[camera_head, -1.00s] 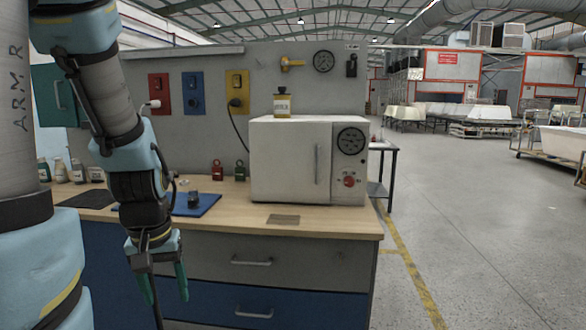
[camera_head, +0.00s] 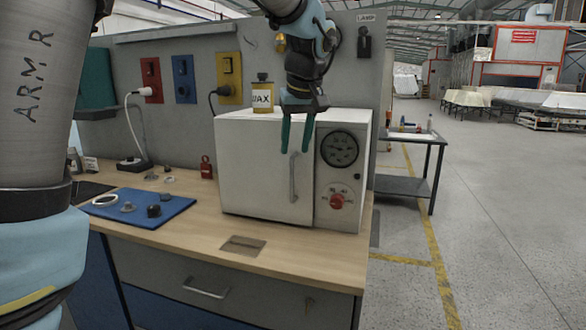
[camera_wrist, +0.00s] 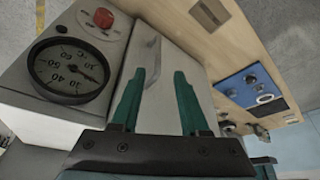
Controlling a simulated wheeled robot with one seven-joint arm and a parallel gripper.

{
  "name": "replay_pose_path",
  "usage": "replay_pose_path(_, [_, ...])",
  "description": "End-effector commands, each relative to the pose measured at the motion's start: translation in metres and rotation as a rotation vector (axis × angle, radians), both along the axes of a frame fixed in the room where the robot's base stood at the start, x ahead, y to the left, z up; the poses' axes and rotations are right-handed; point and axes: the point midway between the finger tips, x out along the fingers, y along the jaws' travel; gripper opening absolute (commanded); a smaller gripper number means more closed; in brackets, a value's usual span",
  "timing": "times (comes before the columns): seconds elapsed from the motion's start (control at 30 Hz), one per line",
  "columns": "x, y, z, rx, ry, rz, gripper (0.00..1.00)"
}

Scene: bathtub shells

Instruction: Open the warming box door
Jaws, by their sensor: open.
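The white warming box (camera_head: 265,165) stands on the wooden workbench, its door shut. The door's vertical grey handle (camera_head: 294,178) is on the door's right side, beside the panel with a round gauge (camera_head: 339,149) and a red knob (camera_head: 337,201). My gripper (camera_head: 297,150) is open and empty, fingers pointing down in front of the upper door, above the handle in the picture. In the wrist view the green fingers (camera_wrist: 160,95) are spread, with the handle (camera_wrist: 150,58) showing between them. The fingers look apart from the handle; the exact gap in depth cannot be told.
A wax container (camera_head: 262,96) stands on top of the box. A blue mat (camera_head: 145,207) with small parts lies left on the bench (camera_head: 200,232). A grey side table (camera_head: 408,160) stands behind right. The bench in front of the door holds only a flat plate (camera_head: 242,244).

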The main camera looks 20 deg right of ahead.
Motion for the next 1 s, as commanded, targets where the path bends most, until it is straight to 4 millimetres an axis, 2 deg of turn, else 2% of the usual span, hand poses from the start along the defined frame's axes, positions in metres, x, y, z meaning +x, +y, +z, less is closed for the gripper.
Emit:
replay_pose_path(0.17, [0.003,-0.004,-0.008,-0.001,-0.003,0.003,0.45])
replay_pose_path(0.5, [0.027,-0.007,-0.065,0.001,-0.001,0.004,0.45])
replay_pose_path(0.7, [0.036,-0.008,-0.089,0.0,-0.002,0.001,0.45])
replay_pose_path(1.0, [0.039,-0.009,-0.097,-0.002,-0.003,0.001,0.45])
